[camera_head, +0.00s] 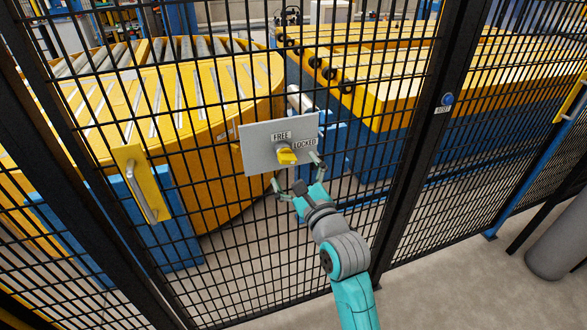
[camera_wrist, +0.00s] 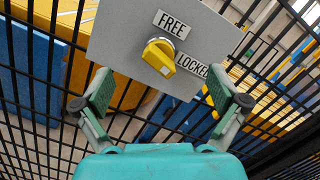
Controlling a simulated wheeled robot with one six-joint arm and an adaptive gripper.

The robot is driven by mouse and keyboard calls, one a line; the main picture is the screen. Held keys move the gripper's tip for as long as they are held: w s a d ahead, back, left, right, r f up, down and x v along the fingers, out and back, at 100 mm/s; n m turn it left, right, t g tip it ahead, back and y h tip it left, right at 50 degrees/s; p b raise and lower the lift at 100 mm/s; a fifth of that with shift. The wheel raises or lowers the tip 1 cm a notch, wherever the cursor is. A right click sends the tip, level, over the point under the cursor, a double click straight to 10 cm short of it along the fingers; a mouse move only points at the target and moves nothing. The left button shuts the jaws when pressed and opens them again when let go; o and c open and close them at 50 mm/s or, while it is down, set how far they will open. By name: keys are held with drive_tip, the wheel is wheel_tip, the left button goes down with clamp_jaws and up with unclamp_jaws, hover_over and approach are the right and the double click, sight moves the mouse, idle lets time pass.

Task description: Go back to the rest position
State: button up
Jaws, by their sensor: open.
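A yellow rotary knob (camera_head: 287,156) sits on a grey plate (camera_head: 259,160) fixed to the black mesh fence. The plate has a FREE label (camera_head: 281,136) above the knob and a LOCKED label (camera_head: 305,143) to its right. My gripper (camera_head: 297,173) is open in front of the lower part of the plate. In the wrist view the knob (camera_wrist: 159,57) lies ahead, beyond the gap between the two spread fingers, and nothing is held. I cannot tell for sure which label the knob points to.
The black mesh fence (camera_head: 225,200) stands close in front of my arm. A yellow door handle plate (camera_head: 141,184) is on the left, and a blue RESET button (camera_head: 447,99) is on the right post. Yellow and blue roller conveyors (camera_head: 180,95) stand behind the fence. A grey cylinder (camera_head: 556,245) stands at the right.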

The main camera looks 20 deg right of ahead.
idle(0.3)
drive_tip(key=s+f+n+g+h, duration=0.1)
drive_tip(key=s+f+n+g, duration=0.1)
drive_tip(key=s+f+n, duration=1.5)
drive_tip(key=s+f+n+g, duration=0.2)
drive_tip(key=s+n, duration=1)
drive_tip(key=s, duration=2)
drive_tip(key=shift+a+g, duration=0.15)
drive_tip(key=shift+g, duration=0.15)
